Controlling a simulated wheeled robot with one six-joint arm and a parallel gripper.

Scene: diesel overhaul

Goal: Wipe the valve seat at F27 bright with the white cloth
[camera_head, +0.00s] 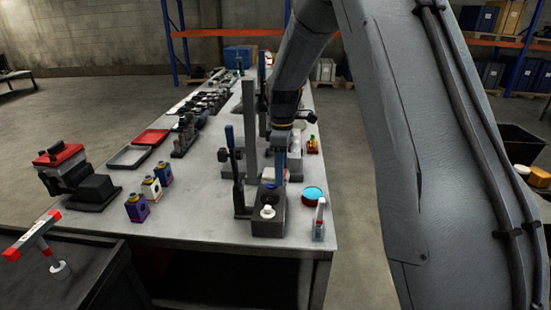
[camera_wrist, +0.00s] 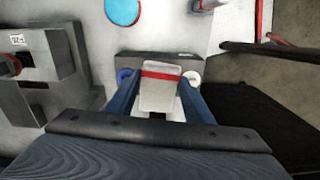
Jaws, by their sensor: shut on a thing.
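My gripper (camera_wrist: 160,98) is shut on a folded white pad with a red stripe, which looks like the white cloth (camera_wrist: 160,98). In the head view my gripper (camera_head: 277,170) points down over the bench, behind the dark block with a white round piece. In the wrist view the cloth is in front of a grey block (camera_wrist: 150,58) with a blue ring and a white ring at its ends. I cannot tell whether the cloth touches it. A grey fixture (camera_wrist: 60,60) with a small label is at left; the label is unreadable. I cannot make out the F27 valve seat.
The dark block (camera_head: 268,226) and a spray bottle (camera_head: 319,222) stand near the bench's front edge. A blue-topped tin (camera_head: 313,195) is beside them. A tall grey post (camera_head: 249,130) rises close to my gripper.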

